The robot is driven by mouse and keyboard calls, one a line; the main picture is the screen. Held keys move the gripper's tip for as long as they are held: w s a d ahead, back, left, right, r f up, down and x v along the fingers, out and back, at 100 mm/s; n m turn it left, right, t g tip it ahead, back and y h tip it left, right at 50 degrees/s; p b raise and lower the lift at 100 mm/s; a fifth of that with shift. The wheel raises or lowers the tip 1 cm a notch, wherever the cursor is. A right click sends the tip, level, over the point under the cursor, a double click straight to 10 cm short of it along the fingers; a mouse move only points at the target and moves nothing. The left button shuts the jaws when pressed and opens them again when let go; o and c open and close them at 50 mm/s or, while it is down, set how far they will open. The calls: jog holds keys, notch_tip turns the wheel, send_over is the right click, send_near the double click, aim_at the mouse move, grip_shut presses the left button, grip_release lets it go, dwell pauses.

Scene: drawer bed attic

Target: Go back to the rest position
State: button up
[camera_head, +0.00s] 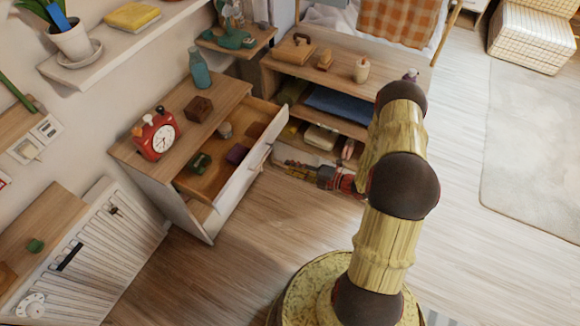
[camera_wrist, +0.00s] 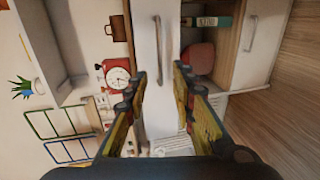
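My gripper (camera_wrist: 160,76) is open and empty; its two fingers stand apart in the wrist view, with the white drawer front showing between them. In the head view my gripper (camera_head: 292,166) is at the end of my arm, to the right of the open drawer (camera_head: 205,186) and in front of the low wooden shelf unit. The drawer is pulled out of the cabinet and holds a green toy (camera_head: 200,163), a purple block (camera_head: 237,154), a grey round thing (camera_head: 225,130) and a brown block (camera_head: 257,130). My gripper looks apart from the drawer, though the exact gap is unclear.
On the cabinet top (camera_head: 178,101) stand a red alarm clock (camera_head: 157,136), a brown box (camera_head: 198,109) and a blue bottle (camera_head: 200,70). The shelf unit (camera_head: 345,87) carries several small things. Bare wooden floor (camera_head: 455,220) lies to the right, with a pale rug (camera_head: 530,150).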

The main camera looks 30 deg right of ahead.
dwell(0.4)
jog(key=s+a+f+n+g+y, duration=0.2)
jog(key=s+a+n+g, duration=0.2)
jog(key=s+a+n, duration=0.3)
jog(key=s+a+r+n+g, duration=0.2)
jog(key=s+r+n+g, duration=0.7)
jog(key=n, duration=0.8)
jog(key=s+d+r+n+h, duration=0.1)
jog(key=s+r+n+h, duration=0.3)
jog(key=r+n, duration=0.5)
jog(key=s+d+r+n+h, duration=0.25)
jog(key=r+n+h, duration=0.25)
jog(key=r+n, duration=0.35)
jog(key=s+a+r+n+t+h, duration=0.1)
jog(key=a+r+n+t, duration=0.1)
jog(key=r, duration=0.6)
jog(key=s+a+r+n+t+h, duration=0.1)
jog(key=a+r+n+t, duration=0.2)
jog(key=r, duration=0.6)
jog(key=shift+s+a+r+t, duration=0.15)
jog(key=shift+s+a+t, duration=0.05)
jog(key=shift+a+t, duration=0.3)
